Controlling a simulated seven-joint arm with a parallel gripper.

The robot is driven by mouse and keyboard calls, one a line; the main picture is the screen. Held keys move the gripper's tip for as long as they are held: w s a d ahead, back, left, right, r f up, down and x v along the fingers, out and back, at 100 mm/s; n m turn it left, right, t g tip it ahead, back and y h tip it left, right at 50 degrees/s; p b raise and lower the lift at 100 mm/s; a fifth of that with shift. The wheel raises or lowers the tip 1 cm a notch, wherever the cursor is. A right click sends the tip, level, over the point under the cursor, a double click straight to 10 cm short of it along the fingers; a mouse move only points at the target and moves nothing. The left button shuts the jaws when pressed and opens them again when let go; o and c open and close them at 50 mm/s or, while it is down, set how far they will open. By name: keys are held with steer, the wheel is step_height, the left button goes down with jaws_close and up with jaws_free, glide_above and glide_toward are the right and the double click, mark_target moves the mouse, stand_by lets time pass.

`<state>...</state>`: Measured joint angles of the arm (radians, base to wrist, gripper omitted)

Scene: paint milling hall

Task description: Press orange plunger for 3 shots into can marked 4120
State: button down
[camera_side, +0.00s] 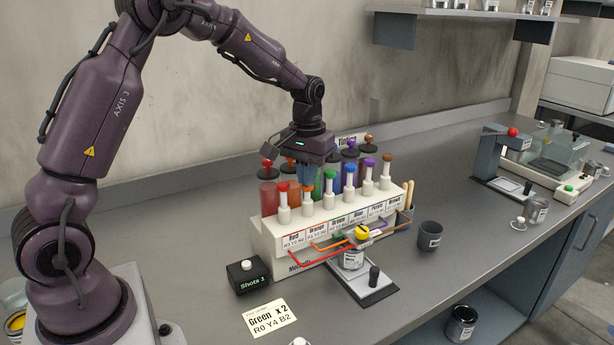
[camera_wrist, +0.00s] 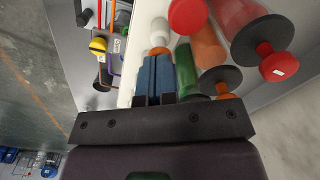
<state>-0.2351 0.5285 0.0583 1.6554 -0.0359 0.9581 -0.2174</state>
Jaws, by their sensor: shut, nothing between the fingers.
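The orange plunger (camera_side: 307,188) is a white stem with an orange top in the front row of the dispenser (camera_side: 262,238). It also shows in the wrist view (camera_wrist: 159,51). My gripper (camera_side: 308,180) is shut and empty, its blue fingers over the orange plunger. In the wrist view the fingertips (camera_wrist: 157,56) are at its orange top; I cannot tell whether they touch it or how far it is pressed. A small can (camera_side: 352,260) stands on the plate under the outlets; its label is too small to read. The black counter (camera_side: 248,276) reads "Shots 1".
The red plunger (camera_side: 283,187) and green plunger (camera_side: 330,173) stand on either side. Coloured canisters with knobs rise behind. A card (camera_side: 269,318) reads "Green x2 R0 Y4 B2". A dark cup (camera_side: 430,235) stands right of the dispenser. The bench beyond it is partly clear.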

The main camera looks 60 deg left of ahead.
steer(key=shift+f, duration=0.25)
steer(key=shift+r, duration=2.2)
steer(key=shift+f, duration=0.1)
steer(key=shift+f, duration=2.05)
steer(key=shift+r, duration=2.15)
